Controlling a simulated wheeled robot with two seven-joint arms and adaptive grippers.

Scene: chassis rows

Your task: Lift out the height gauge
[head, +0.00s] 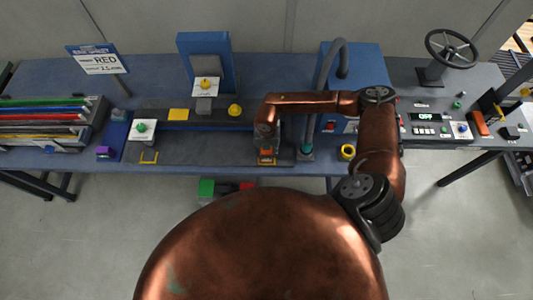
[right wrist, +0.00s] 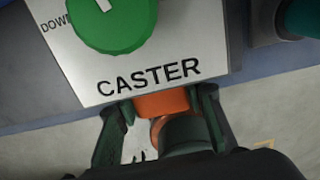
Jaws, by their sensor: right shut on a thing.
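My left gripper is not in view.
A green knob (right wrist: 110,20) stands on the CASTER plate. A grey post (head: 325,90) rises just right of my gripper, near a yellow ring (head: 347,151). The floor in front is mostly clear.

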